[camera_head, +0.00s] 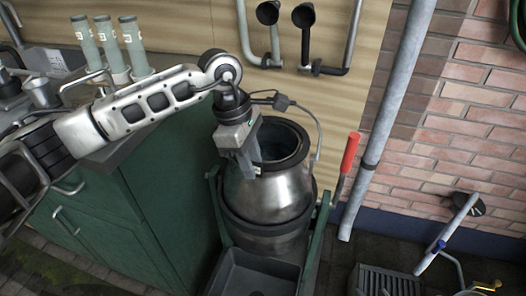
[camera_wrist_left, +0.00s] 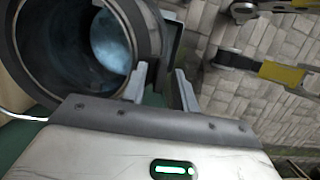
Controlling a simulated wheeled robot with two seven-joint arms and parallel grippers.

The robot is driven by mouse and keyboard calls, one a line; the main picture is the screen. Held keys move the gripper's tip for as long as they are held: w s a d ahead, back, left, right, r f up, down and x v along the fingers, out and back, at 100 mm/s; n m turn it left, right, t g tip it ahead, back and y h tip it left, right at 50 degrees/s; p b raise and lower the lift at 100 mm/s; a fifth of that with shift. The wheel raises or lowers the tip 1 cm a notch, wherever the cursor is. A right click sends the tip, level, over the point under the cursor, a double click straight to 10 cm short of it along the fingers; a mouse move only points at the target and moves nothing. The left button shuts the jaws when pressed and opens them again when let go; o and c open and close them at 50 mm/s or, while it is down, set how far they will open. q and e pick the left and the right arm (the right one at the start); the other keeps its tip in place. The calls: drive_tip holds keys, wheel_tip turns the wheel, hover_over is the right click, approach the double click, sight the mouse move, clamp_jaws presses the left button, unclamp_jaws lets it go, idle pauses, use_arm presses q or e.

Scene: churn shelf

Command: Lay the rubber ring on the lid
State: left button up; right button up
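A steel churn (camera_head: 262,200) stands upright and open in a green frame. A dark band (camera_head: 292,135) lies around its mouth; I cannot tell whether this is the rubber ring or the churn's own rim. The mouth also shows in the left wrist view (camera_wrist_left: 155,30), with a bluish inside. My left gripper (camera_head: 250,172) is at the left, near side of the mouth, pointing down. In the left wrist view its two fingers (camera_wrist_left: 161,86) are apart with nothing between them. I cannot make out a lid. My right gripper is out of view.
A green cabinet (camera_head: 150,205) with a counter stands left, with several bottles (camera_head: 108,45) on it. A red-handled lever (camera_head: 350,152) rises right of the churn. A grey tub (camera_head: 250,275) lies in front. A grey pipe (camera_head: 385,120) runs down the wall.

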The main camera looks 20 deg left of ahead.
use_arm(q)
clamp_jaws()
drive_tip(key=shift+r, duration=0.15)
drive_tip(key=shift+r+p, duration=0.55)
drive_tip(key=shift+r, duration=0.2)
drive_tip(key=shift+d+p+v, duration=0.25)
drive_tip(key=shift+p+v, duration=0.3)
drive_tip(key=shift+v, duration=0.45)
drive_tip(key=shift+d+p+v, duration=0.25)
drive_tip(key=shift+p+v, duration=0.3)
drive_tip(key=shift+v, duration=0.5)
drive_tip(key=shift+r, duration=0.1)
